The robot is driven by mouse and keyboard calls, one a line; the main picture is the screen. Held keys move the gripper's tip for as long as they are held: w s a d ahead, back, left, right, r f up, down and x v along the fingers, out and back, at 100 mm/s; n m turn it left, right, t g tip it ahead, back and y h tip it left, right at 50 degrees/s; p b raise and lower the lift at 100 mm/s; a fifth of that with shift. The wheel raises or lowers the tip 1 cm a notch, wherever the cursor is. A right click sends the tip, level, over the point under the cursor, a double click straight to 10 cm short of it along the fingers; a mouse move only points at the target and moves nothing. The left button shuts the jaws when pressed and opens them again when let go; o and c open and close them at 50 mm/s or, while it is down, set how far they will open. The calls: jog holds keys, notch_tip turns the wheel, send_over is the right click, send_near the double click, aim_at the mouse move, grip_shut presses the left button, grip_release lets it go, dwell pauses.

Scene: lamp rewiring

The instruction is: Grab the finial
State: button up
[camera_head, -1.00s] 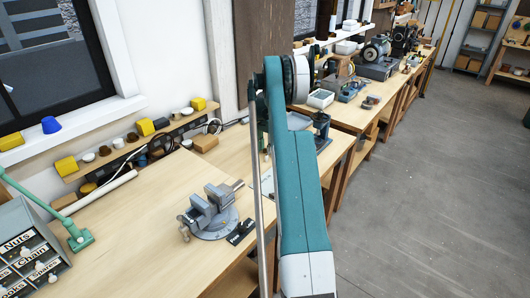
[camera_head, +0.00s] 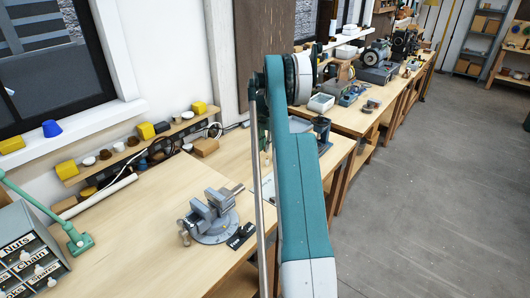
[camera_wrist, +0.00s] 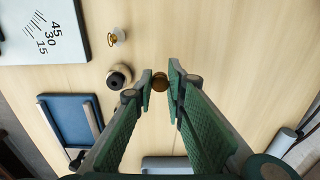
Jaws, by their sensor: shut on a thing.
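In the wrist view, a small round brass-brown finial (camera_wrist: 160,86) sits between the tips of my gripper (camera_wrist: 161,80). The green-padded fingers are closed in on it from both sides. Pale wooden bench top shows behind it. I cannot tell whether the finial is clear of the bench. In the head view my arm hides the gripper and the finial.
A brass ring-shaped part with a dark centre (camera_wrist: 119,77) lies just left of the fingers. A small clear-and-brass piece (camera_wrist: 117,36), a white marked board (camera_wrist: 40,32) and a blue tray (camera_wrist: 70,122) lie further left. A vise (camera_head: 208,218) stands on the near bench.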

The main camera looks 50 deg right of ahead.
jog(key=shift+r, duration=3.15)
